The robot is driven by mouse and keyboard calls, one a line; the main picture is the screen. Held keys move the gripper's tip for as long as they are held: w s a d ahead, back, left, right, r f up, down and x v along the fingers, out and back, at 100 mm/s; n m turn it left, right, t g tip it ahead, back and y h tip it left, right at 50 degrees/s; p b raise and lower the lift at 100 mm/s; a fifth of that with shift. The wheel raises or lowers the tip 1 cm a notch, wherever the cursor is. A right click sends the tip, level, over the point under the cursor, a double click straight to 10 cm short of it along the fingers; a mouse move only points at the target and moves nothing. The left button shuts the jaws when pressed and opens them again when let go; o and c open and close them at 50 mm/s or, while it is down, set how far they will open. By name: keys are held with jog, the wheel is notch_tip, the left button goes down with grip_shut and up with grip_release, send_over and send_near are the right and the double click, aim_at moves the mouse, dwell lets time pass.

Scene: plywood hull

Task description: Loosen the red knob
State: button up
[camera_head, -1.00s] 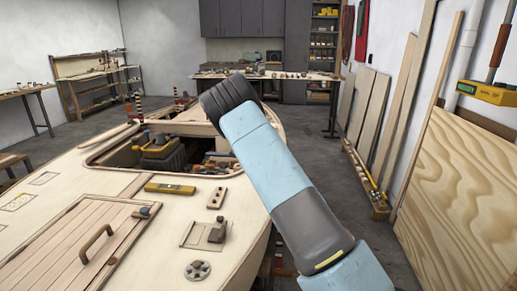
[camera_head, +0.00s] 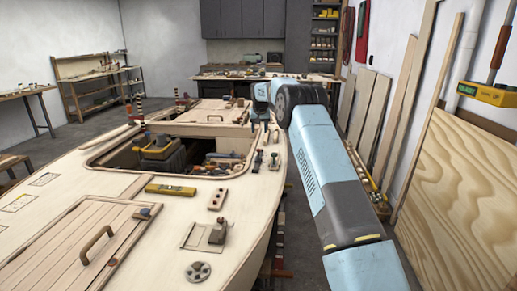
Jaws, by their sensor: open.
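I cannot pick out the red knob with certainty. Several small upright fittings (camera_head: 274,161) stand on the right side deck of the plywood hull (camera_head: 235,195), too small to tell their colours well. My arm reaches forward along the hull's right side and bends left at a dark joint. My gripper (camera_head: 262,117) appears small and dark below the wrist, over the far right part of the deck. It is open, with nothing visible held. Its fingertips are hard to make out, and I cannot tell whether they touch anything.
The deck has an open hatch (camera_head: 122,160) with a toolbox (camera_head: 160,155) inside. A yellow level (camera_head: 170,189), a small block (camera_head: 217,199) and a round fitting (camera_head: 198,271) lie on the near deck. Plywood sheets (camera_head: 465,190) lean against the right wall.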

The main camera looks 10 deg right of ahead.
aim_at(259, 150)
jog(key=x, duration=1.3)
jog(key=shift+w+f, duration=0.1)
jog(key=shift+f, duration=0.25)
grip_shut()
jog(key=shift+n, duration=0.4)
jog(key=n+y, duration=0.1)
jog(key=n, duration=0.2)
jog(key=shift+d+y, duration=0.2)
jog(key=shift+y, duration=0.2)
jog(key=shift+d+n+y, duration=0.1)
jog(key=shift+n+y, duration=0.4)
jog(key=shift+n, duration=1.2)
jog(key=shift+g, duration=0.3)
jog(key=shift+n, duration=0.3)
